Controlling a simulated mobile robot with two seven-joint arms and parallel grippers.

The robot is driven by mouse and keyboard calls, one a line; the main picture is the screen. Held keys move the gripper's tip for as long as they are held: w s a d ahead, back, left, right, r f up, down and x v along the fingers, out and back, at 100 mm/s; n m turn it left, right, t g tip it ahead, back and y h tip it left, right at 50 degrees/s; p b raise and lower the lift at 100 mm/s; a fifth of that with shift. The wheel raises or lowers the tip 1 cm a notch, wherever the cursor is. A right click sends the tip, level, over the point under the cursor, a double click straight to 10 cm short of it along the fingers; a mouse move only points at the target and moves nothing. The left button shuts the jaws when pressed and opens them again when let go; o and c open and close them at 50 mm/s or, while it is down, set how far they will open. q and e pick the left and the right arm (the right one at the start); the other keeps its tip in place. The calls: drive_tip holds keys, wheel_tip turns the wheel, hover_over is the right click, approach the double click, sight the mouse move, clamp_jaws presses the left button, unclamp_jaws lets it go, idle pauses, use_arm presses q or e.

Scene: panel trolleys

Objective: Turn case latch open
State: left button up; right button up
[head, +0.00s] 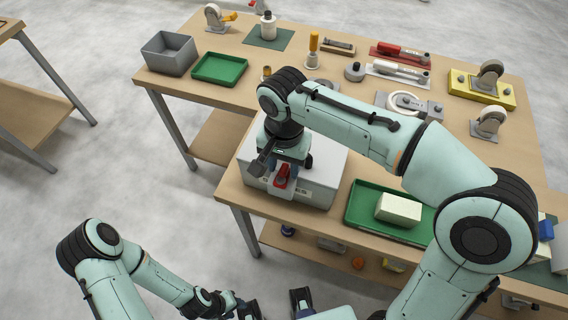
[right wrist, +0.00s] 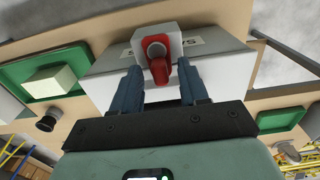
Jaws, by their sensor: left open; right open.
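The case is a light grey box (head: 318,172) at the table's near edge, also seen in the right wrist view (right wrist: 105,62). Its latch is a red lever (head: 282,176) with a round grey pivot on a pale block on the case's front. In the right wrist view the red latch (right wrist: 161,72) hangs between the two blue fingers of my right gripper (right wrist: 160,78), which is open around it. Contact with the fingers cannot be told. In the head view my right gripper (head: 287,160) covers part of the case. My left gripper (head: 274,306) is open at the bottom edge, away from the table.
A green tray (head: 361,222) with a pale block (head: 398,208) stands right of the case. A grey bin (head: 169,53) and an empty green tray (head: 219,69) sit at the left. Casters, red and white tools and a yellow-based fixture (head: 482,90) occupy the back.

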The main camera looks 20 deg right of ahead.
clamp_jaws()
